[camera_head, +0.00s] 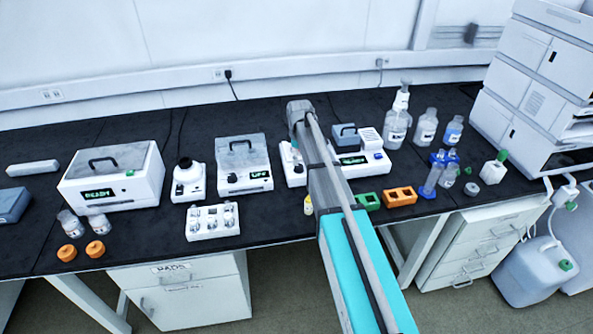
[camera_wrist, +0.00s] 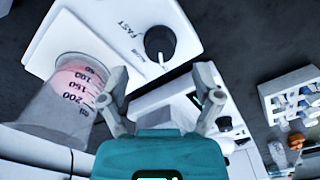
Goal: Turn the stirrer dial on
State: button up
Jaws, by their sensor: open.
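In the wrist view the black stirrer dial (camera_wrist: 160,43), with a pale pointer mark, sits on the white stirrer (camera_wrist: 108,22). The word FAST is printed beside the dial. A beaker of pink liquid (camera_wrist: 80,83) with volume marks stands on the stirrer at left. My gripper (camera_wrist: 161,78) is open and empty, its two fingers spread either side of a gap. The dial appears beyond this gap, apart from both fingers. In the head view my arm covers my fingertips, and the dial cannot be made out.
A white rack (camera_head: 212,221) with vials and a boxy instrument (camera_head: 113,174) stand to the left of my arm. A green block (camera_head: 367,201) and an orange block (camera_head: 399,197) lie right of it. Bottles (camera_head: 397,127) stand further right.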

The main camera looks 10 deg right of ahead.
aim_at(299, 165)
jog(key=shift+f+b, duration=1.75)
jog(key=shift+f, duration=0.3)
